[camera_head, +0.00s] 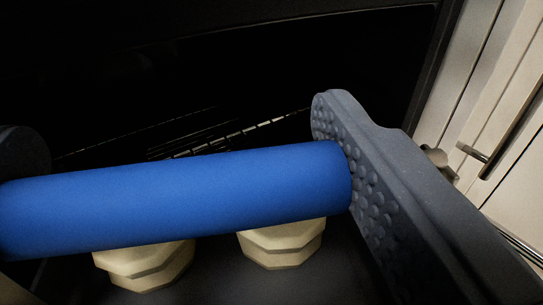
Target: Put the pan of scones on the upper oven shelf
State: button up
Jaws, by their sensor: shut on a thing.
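My gripper (180,185) is shut on a thick blue handle (180,195) that runs across the view. The right finger with its bumpy pad presses on the handle's right end; only a dark edge of the left finger shows. Two pale scones (283,247) show below and partly behind the handle, on a dark pan surface (215,285). The rest of the pan is hidden or cut off by the frame. Beyond lies the dark oven cavity (250,70), with thin wire shelf rods (230,134) faintly visible behind the handle. Which shelf this is I cannot tell.
Pale cupboard fronts (480,70) with a bar handle (505,140) stand at the right, beside the oven's dark right edge. A small metal knob or fitting (438,160) shows near my right finger. The oven interior is too dark to judge its room.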

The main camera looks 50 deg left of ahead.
aim_at(225, 272)
jog(key=shift+w+a, duration=0.25)
jog(key=shift+w, duration=0.2)
jog(key=shift+f+b, duration=0.95)
jog(key=shift+f, duration=0.85)
jog(key=shift+r, duration=0.1)
jog(key=o, duration=1.6)
jog(key=p+v, duration=0.3)
jog(key=v, duration=0.9)
